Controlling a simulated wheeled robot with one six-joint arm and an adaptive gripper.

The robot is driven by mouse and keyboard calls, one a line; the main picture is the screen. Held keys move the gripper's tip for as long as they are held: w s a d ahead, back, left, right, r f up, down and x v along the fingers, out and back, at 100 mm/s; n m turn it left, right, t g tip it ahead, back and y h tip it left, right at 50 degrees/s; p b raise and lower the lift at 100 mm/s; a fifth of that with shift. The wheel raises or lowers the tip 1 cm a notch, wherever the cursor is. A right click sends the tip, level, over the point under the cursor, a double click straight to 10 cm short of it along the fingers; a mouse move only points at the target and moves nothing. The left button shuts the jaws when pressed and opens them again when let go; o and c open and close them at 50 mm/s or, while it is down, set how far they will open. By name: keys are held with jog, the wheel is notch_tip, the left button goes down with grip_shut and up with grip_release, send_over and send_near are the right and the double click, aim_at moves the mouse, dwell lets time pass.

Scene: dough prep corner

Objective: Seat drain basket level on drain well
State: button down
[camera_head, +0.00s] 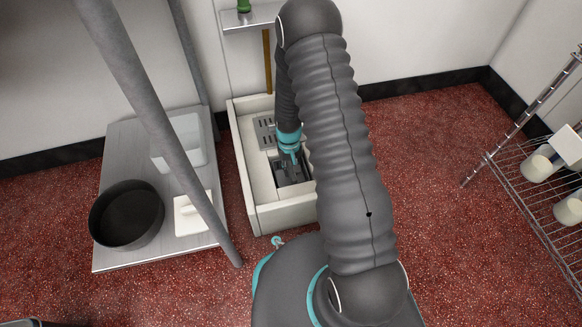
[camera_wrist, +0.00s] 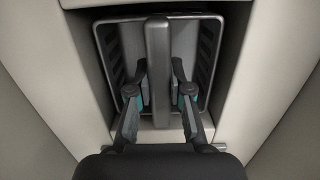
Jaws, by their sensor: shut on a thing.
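The drain basket (camera_wrist: 208,45) is a grey square basket with slotted sides and a flat upright handle bar across its middle. My gripper (camera_wrist: 159,68) is shut on that bar, one finger on each side. In the head view my gripper (camera_head: 289,166) reaches down into the pale floor sink, and the basket is mostly hidden beneath it. The basket sits at the dark opening of the drain well (camera_head: 280,182). Its rim looks roughly square with the opening in the wrist view; I cannot tell whether it is fully seated or level.
The floor sink (camera_head: 242,165) has raised pale walls close around my gripper. A slotted grate (camera_head: 265,133) lies beside the well. Left, a low metal platform (camera_head: 118,160) holds a dark pot (camera_head: 126,215), a clear bin (camera_head: 180,145) and a white block (camera_head: 190,215). A wire rack (camera_head: 535,185) stands right.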

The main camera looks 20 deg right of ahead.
jog(key=shift+f, duration=0.55)
jog(key=c, duration=1)
grip_release()
jog(key=shift+w+r+p, duration=0.15)
jog(key=shift+r+p, duration=0.65)
jog(key=shift+r, duration=0.55)
jog(key=shift+w+r+p, duration=0.2)
jog(key=shift+r+p, duration=0.55)
jog(key=shift+r, duration=0.55)
jog(key=shift+w+r+p, duration=0.15)
jog(key=shift+r+p, duration=0.65)
jog(key=shift+r, duration=0.55)
